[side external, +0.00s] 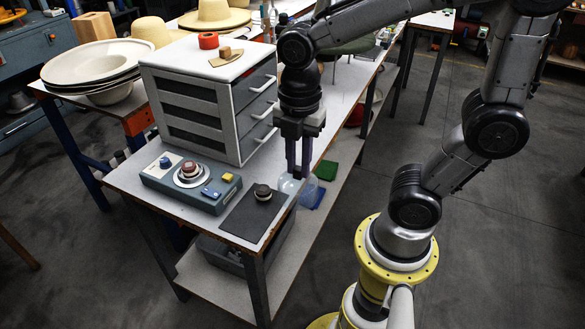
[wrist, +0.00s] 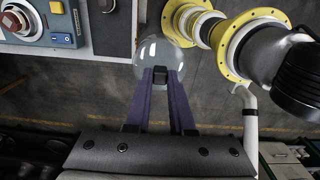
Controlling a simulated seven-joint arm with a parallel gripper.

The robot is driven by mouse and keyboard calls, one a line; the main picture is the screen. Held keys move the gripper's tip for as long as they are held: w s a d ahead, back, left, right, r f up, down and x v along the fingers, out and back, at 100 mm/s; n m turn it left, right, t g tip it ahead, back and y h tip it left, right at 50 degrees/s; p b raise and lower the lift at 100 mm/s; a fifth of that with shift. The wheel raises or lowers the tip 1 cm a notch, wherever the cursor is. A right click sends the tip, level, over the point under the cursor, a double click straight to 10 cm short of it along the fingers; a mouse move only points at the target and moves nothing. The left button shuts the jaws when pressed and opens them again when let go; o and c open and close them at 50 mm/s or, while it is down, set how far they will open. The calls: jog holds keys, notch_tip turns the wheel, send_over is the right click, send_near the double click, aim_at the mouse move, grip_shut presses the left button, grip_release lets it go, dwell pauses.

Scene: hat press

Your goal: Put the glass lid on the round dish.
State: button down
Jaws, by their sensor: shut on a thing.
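The clear glass lid (side external: 287,187) hangs under my gripper (side external: 298,174), beyond the right edge of the bench. My fingers are shut on its small dark knob. In the wrist view the lid (wrist: 152,49) is a see-through dome at the tips of my gripper (wrist: 166,74). A white round dish (side external: 178,181) sits on a blue-grey box at the bench front, with a red-brown round piece in it. Its edge also shows at the far left of the wrist view (wrist: 31,22). The lid is apart from the dish, to its right.
The blue-grey box (side external: 160,183) has a blue knob and blue and yellow switches. A dark mat (side external: 243,221) bears a small dark round piece (side external: 262,192). A white drawer cabinet (side external: 190,68) stands close behind. The bench's right edge is below the lid.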

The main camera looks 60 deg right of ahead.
jog(key=w+r, duration=0.4)
jog(key=w, duration=0.6)
jog(key=w+r, duration=0.4)
jog(key=w, duration=0.5)
jog(key=w+d+f, duration=0.1)
jog(key=w+f, duration=0.2)
jog(key=w, duration=0.7)
jog(key=shift+w+d+f, duration=0.3)
jog(key=shift+w+f, duration=0.35)
jog(key=shift+f, duration=1.45)
jog(key=shift+w+d+f, duration=0.35)
jog(key=shift+w+f, duration=0.3)
jog(key=shift+f, duration=1.5)
jog(key=shift+w+d+f, duration=0.3)
jog(key=shift+w+f, duration=0.35)
jog(key=shift+f, duration=1.45)
jog(key=shift+f, duration=0.15)
jog(key=shift+c, duration=1.1)
grip_release()
